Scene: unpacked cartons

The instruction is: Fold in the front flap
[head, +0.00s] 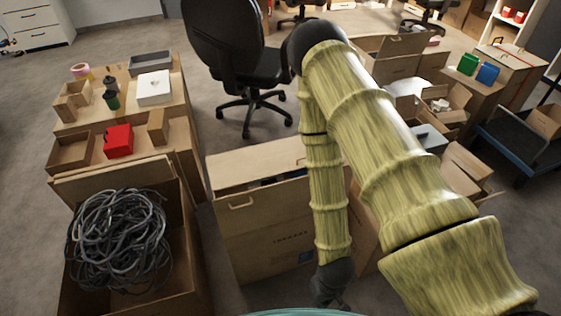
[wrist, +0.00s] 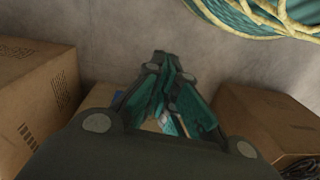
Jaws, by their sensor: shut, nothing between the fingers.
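A brown carton (head: 262,240) stands in the middle of the head view, with a hand-hole near its top edge, printing and a blue label on its front. A cardboard flap (head: 250,162) lies along its top, and a dark gap beside it shows part of the inside. My arm covers the carton's right side, so I cannot tell how its front flap lies. My gripper (head: 332,292) points down low near the carton's front right corner. In the wrist view my gripper (wrist: 172,112) has its fingers together, with nothing held. I cannot tell whether it touches the carton.
An open carton of coiled dark cable (head: 118,240) stands at the left, beside cartons with a red box (head: 118,140) on top. An office chair (head: 235,60) stands behind. Several open cartons and a blue cart (head: 515,145) fill the right. Cartons flank my gripper in the wrist view.

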